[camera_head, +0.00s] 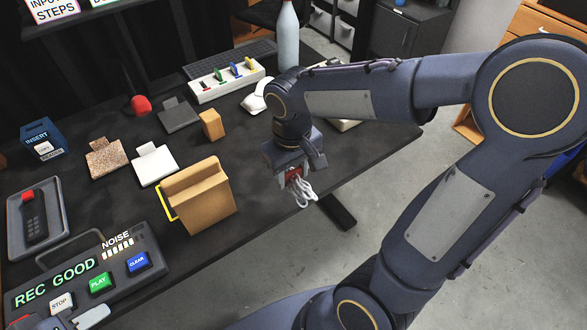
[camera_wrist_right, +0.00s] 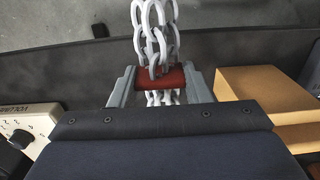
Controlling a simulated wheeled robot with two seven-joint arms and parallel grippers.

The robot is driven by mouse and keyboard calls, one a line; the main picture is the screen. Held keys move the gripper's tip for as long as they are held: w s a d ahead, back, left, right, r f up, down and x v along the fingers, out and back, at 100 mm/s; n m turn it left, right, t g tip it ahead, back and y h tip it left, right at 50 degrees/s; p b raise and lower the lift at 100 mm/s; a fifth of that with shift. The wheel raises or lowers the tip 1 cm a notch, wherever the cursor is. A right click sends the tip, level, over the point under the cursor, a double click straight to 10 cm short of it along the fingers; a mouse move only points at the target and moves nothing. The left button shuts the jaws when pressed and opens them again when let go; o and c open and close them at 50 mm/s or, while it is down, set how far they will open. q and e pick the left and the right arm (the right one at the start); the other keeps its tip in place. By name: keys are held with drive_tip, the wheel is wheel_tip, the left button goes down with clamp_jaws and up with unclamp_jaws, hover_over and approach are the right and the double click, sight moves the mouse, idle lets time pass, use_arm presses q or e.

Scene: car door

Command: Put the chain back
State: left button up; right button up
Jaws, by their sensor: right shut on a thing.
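The chain (camera_head: 304,192) is made of pale grey links and has a red grip piece (camera_wrist_right: 162,78). My right gripper (camera_head: 294,174) is shut on the red piece, near the table's front edge. The links hang in loops below the gripper. In the right wrist view the chain (camera_wrist_right: 155,25) shows on both sides of the red piece, between the two grey fingers. Of my left gripper (camera_head: 92,317), only a grey tip seems to show at the bottom left, by the STOP button; its jaws cannot be made out.
On the dark table (camera_head: 262,150), a tan box (camera_head: 205,195) with a yellow handle stands left of the chain. A button console (camera_head: 85,280), fabric swatches (camera_head: 155,166), a small wooden block (camera_head: 211,125), a white switch panel (camera_head: 228,80) and a bottle (camera_head: 287,40) stand around.

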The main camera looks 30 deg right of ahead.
drive_tip(key=w+d+f, duration=0.2)
drive_tip(key=w+f, duration=0.1)
drive_tip(key=w+d+f, duration=0.2)
drive_tip(key=w, duration=0.1)
drive_tip(key=w+d+f, duration=0.2)
drive_tip(key=w+f, duration=0.1)
drive_tip(key=w, duration=0.1)
drive_tip(key=shift+f, duration=0.3)
drive_tip(key=shift+w+d+f, duration=0.1)
drive_tip(key=shift+f, duration=0.8)
drive_tip(key=shift+w+d+f, duration=0.1)
drive_tip(key=shift+f, duration=0.8)
drive_tip(key=shift+f, duration=0.1)
drive_tip(key=shift+f+b, duration=0.15)
drive_tip(key=shift+b, duration=0.2)
drive_tip(key=o, duration=1.2)
drive_tip(key=shift+o, duration=0.2)
